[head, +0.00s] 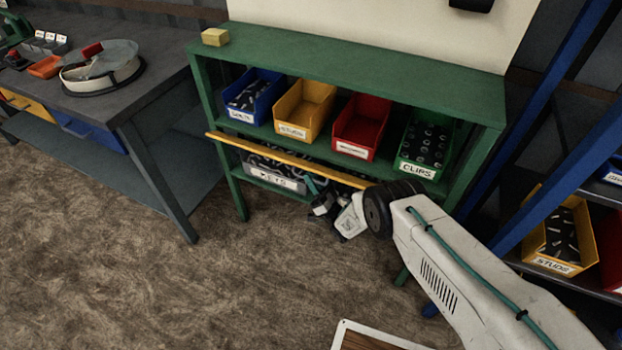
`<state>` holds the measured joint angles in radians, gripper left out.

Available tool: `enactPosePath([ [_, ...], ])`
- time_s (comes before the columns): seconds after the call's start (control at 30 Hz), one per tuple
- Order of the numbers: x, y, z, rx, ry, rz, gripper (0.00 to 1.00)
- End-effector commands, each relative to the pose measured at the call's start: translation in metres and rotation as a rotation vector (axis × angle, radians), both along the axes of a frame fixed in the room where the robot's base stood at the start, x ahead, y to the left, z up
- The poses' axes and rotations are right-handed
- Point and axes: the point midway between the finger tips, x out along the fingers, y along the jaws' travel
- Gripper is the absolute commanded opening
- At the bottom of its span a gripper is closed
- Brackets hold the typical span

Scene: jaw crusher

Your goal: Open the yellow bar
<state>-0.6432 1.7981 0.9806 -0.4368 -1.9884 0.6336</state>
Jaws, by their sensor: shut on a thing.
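The yellow bar (272,153) runs across the front of the green shelf unit (357,65), sloping down to the right in the picture. Its left end reaches the left post, and its right end passes behind my wrist. My gripper (318,200) is at the lower shelf, below the right half of the bar. It is small and dark here, and partly hidden by my wrist. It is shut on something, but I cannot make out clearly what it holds.
Blue (256,95), yellow (304,107), red (362,125) and green (426,143) bins stand on the upper shelf. A grey bin labelled KEYS (275,177) sits below. A workbench (120,92) stands left, a blue-framed rack (545,150) right.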

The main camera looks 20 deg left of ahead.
Motion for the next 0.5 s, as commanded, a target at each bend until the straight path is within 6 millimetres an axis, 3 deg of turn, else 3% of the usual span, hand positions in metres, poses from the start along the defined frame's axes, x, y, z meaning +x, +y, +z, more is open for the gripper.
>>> enactPosePath([
  [0.5,0.0083,-0.0016,-0.0116,-0.023,-0.288,-0.001,0.0],
])
